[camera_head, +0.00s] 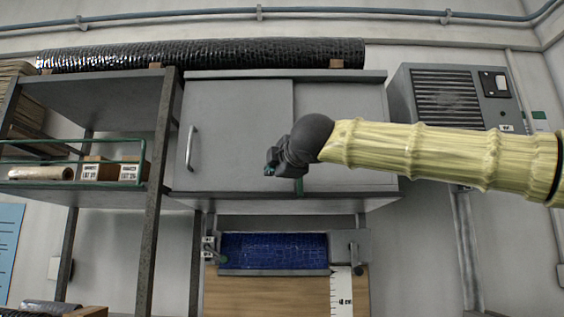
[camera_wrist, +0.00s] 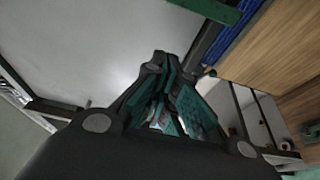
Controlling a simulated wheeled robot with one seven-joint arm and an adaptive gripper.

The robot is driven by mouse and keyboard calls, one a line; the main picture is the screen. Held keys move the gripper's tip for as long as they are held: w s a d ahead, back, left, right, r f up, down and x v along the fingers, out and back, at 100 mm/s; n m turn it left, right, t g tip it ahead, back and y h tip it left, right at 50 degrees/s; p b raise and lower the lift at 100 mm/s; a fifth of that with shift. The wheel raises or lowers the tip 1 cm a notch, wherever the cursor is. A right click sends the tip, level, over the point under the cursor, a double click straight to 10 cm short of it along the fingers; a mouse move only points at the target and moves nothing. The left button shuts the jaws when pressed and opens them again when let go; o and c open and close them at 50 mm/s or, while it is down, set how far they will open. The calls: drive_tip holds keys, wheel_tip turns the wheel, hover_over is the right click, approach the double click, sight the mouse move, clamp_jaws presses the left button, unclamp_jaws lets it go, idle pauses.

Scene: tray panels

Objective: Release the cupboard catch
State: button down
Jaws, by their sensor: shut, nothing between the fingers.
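The grey cupboard (camera_head: 235,110) hangs on the wall with two doors side by side. The left door has a pale upright handle (camera_head: 191,148). A small green piece (camera_head: 299,187), which looks like the catch, sits low at the seam between the doors, partly behind my arm. A green bar (camera_wrist: 212,10), probably the same piece, shows at the top of the wrist view. My gripper (camera_head: 270,166) is in front of the left door, left of the seam. In the wrist view my gripper (camera_wrist: 172,98) is shut and empty, apart from the green bar.
A blue panel (camera_head: 274,249) in a grey frame is below the cupboard, with a lever (camera_head: 355,256) at its right. An open shelf (camera_head: 110,103) with boxes stands left. A grey vented unit (camera_head: 446,96) is at right. A black roll (camera_head: 210,53) lies on top.

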sight(300, 185)
drive_tip(key=w+p, duration=0.1)
drive_tip(key=w, duration=0.2)
drive_tip(key=d, duration=0.3)
drive_tip(key=shift+s+p, duration=0.15)
drive_tip(key=shift+p, duration=0.2)
drive_tip(key=shift+d, duration=0.1)
